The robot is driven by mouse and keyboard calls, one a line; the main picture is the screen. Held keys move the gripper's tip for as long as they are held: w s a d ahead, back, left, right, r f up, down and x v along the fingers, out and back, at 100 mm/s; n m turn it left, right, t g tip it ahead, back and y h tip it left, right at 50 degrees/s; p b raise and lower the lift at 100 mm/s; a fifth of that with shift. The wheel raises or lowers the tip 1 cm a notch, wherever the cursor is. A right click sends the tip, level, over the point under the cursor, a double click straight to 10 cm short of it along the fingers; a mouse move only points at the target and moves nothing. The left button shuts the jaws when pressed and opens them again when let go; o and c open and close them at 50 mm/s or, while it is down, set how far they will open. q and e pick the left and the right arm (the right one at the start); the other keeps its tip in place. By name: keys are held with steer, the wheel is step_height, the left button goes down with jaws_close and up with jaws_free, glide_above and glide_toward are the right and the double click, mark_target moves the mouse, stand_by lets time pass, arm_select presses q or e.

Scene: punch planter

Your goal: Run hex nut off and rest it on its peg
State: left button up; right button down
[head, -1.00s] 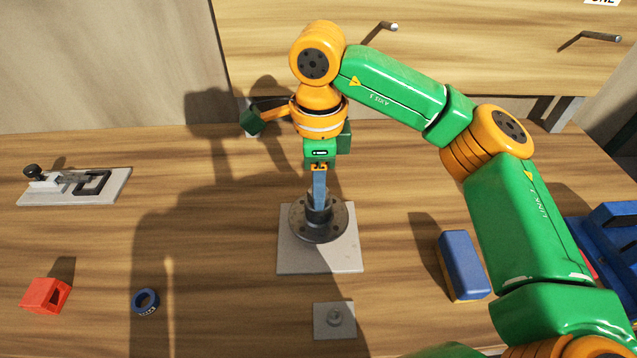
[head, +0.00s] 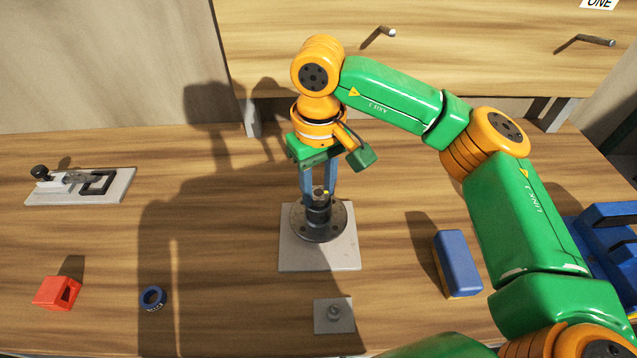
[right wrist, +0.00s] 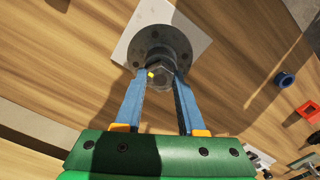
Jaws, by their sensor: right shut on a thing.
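The dark hex nut (head: 318,191) with a yellow mark sits at the top of a round grey flanged fitting (head: 319,222) on a pale square plate (head: 320,262). My right gripper (head: 319,196) points down, with its blue fingers on either side of the nut, shut on it. In the right wrist view the nut (right wrist: 161,76) lies between the fingertips (right wrist: 159,78), over the flange (right wrist: 160,45). The nut's threads are hidden. A small pale plate with a short peg (head: 334,313) stands in front of the fitting, empty. My left gripper is not in view.
A blue block (head: 458,263) lies right of the fitting, and a blue rack (head: 605,240) is at the far right. Bare table lies between.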

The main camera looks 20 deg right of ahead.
mark_target(318, 195)
steer(key=shift+r+p, duration=1.7)
steer(key=shift+r, duration=0.3)
